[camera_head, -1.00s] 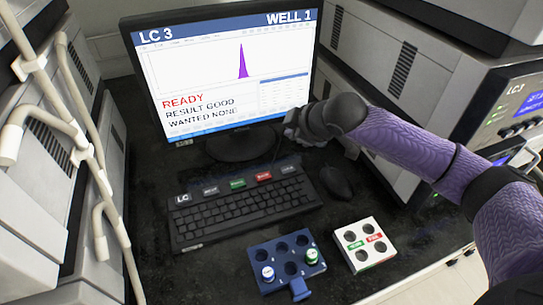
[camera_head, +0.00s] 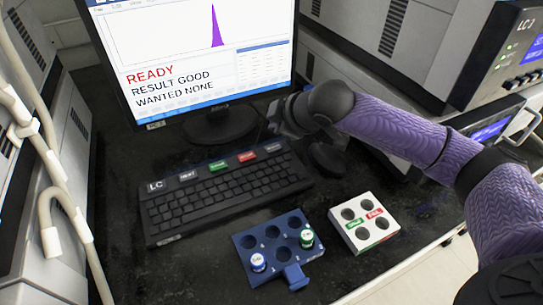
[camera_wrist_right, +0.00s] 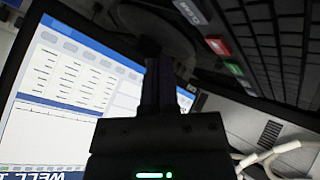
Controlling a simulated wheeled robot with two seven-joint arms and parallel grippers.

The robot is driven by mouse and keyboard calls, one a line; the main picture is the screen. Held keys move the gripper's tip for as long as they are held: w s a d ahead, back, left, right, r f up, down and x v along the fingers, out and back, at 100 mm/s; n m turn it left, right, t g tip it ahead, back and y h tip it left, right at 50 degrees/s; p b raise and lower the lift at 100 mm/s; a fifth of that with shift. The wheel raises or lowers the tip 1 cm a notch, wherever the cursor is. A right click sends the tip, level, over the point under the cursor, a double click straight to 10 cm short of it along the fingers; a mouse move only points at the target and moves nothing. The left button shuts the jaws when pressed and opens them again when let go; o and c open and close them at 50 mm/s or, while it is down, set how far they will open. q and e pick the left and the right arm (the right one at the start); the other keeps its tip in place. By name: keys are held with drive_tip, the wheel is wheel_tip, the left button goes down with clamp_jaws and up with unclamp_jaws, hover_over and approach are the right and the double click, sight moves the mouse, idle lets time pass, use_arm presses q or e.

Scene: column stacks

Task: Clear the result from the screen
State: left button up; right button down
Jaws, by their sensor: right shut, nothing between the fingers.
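The monitor (camera_head: 175,50) shows a purple peak and the words READY, RESULT GOOD and WANTED NONE. The black keyboard (camera_head: 210,203) stands before it, with a row of label keys along its back edge: a grey-white one (camera_head: 187,175), a green one (camera_head: 217,165), a red one (camera_head: 246,156) and a pale one (camera_head: 273,147) at the right end. My right gripper (camera_head: 275,124) is shut and empty, just behind that pale key. In the right wrist view its fingers (camera_wrist_right: 158,85) point toward the monitor stand, with the pale key (camera_wrist_right: 190,12) to their upper right. My left gripper is out of view.
A black mouse (camera_head: 328,157) lies right of the keyboard, under my right arm. A blue rack (camera_head: 265,236) with two capped vials and a white rack (camera_head: 378,238) with green and red labels stand in front. Instrument housings flank both sides.

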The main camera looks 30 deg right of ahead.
sight(277, 149)
wheel_tip(277, 149, down, 3)
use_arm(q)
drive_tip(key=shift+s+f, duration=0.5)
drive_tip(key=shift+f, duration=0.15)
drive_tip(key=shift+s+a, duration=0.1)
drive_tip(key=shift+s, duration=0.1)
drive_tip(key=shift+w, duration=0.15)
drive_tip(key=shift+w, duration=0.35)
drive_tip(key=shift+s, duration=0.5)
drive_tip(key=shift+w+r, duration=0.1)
use_arm(e)
drive_tip(key=shift+f, duration=0.1)
drive_tip(key=shift+f, duration=0.25)
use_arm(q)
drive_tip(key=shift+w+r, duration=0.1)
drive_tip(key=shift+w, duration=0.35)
use_arm(e)
drive_tip(key=shift+f, duration=0.15)
